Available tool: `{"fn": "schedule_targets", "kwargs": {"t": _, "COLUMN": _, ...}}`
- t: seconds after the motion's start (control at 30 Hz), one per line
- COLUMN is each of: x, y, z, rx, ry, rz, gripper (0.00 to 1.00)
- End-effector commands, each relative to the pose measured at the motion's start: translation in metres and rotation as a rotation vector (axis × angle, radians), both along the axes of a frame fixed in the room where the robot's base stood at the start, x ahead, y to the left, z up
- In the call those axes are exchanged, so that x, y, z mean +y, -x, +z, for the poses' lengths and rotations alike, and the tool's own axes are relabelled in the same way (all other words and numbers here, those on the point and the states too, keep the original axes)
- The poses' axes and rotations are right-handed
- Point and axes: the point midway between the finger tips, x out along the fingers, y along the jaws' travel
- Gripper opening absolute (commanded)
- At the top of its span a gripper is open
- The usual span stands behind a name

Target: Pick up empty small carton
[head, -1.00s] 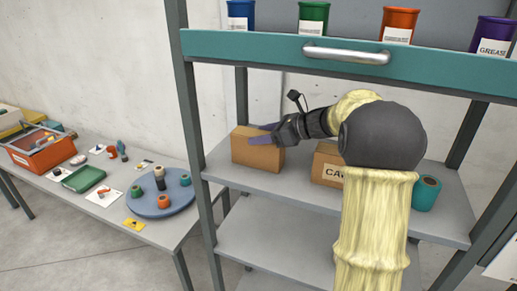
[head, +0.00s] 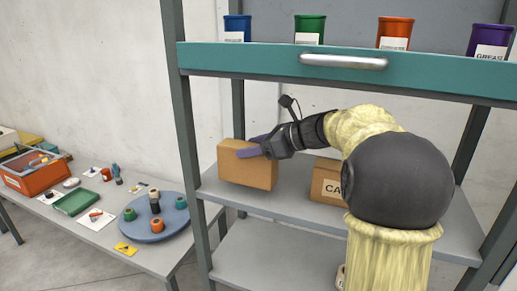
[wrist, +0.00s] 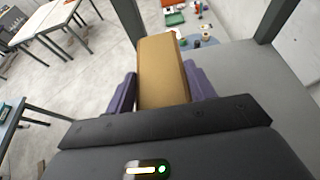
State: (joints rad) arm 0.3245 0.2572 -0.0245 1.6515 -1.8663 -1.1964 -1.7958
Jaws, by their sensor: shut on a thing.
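A small plain brown carton (head: 247,166) is at the left end of the middle shelf (head: 300,203) in the head view. My gripper (head: 250,150) reaches it from the right, with a purple finger across its face. In the wrist view the carton (wrist: 162,75) sits between the two purple fingers of my gripper (wrist: 162,92), and they are closed on its sides. Whether its underside is clear of the shelf, I cannot tell. The carton's inside is not visible.
A labelled carton (head: 327,182) stands to the right on the same shelf, partly behind my arm. A shelf post (head: 189,150) is close left of the held carton. Above is a teal rail (head: 260,56) with a handle. A side table with a blue turntable (head: 153,222) stands left.

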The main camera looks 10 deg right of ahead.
Motion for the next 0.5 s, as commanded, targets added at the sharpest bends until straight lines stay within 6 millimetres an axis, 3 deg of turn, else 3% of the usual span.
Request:
{"fn": "schedule_targets", "kwargs": {"t": 0.3, "x": 0.045, "y": 0.062, "z": -0.004, "rx": -0.006, "ry": 0.002, "rz": 0.002, "gripper": 0.07}}
{"fn": "schedule_targets", "kwargs": {"t": 0.5, "x": 0.069, "y": 0.092, "z": -0.002, "rx": -0.003, "ry": 0.001, "rz": 0.003, "gripper": 0.07}}
